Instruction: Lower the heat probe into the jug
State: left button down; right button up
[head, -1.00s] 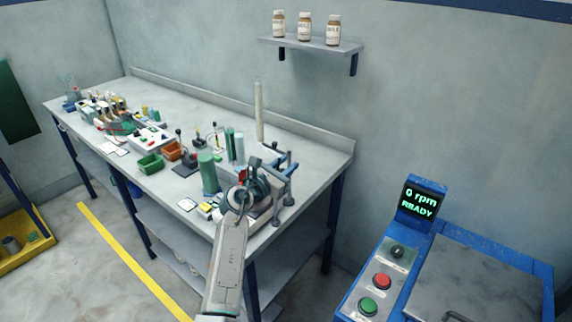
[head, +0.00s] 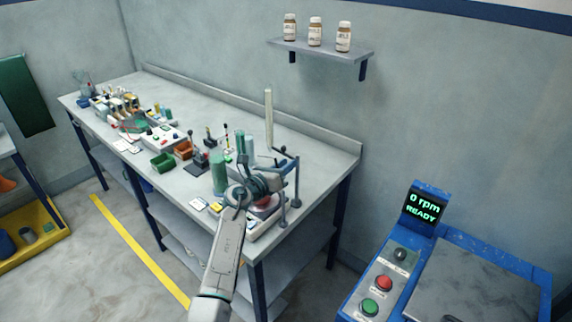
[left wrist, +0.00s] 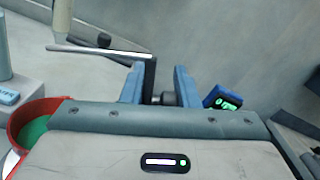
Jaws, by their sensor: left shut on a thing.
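My left gripper (head: 272,180) is over the near right end of the bench. In the left wrist view its two blue fingers (left wrist: 158,85) are closed around a small dark part. A thin bright metal rod with a dark end (left wrist: 100,51), apparently the heat probe, lies nearly level across the fingers and reaches left. A red round vessel with green inside (left wrist: 20,125), possibly the jug, is low at the left of the wrist view, apart from the rod. In the head view a red patch (head: 265,203) shows under the gripper; the arm hides most of it. My right gripper is not seen.
A blue-grey stand (head: 296,185) is close beside the gripper. A tall cream post (head: 268,118) and a green cylinder (head: 218,175) stand nearby. A blue machine (head: 425,210) reading 0 rpm stands at right.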

pick_arm(q)
jog(key=shift+f, duration=0.2)
jog(key=c, duration=1.3)
grip_release()
jog(key=shift+d, duration=0.1)
jog(key=shift+s+r, duration=0.1)
jog(key=shift+r, duration=0.1)
jog(key=shift+s+a+f, duration=0.15)
jog(key=shift+s+a, duration=0.25)
jog(key=b+v, duration=0.2)
jog(key=v, duration=0.7)
jog(key=shift+s+a+b, duration=0.1)
jog(key=shift+s+b, duration=0.2)
jog(key=shift+b, duration=0.1)
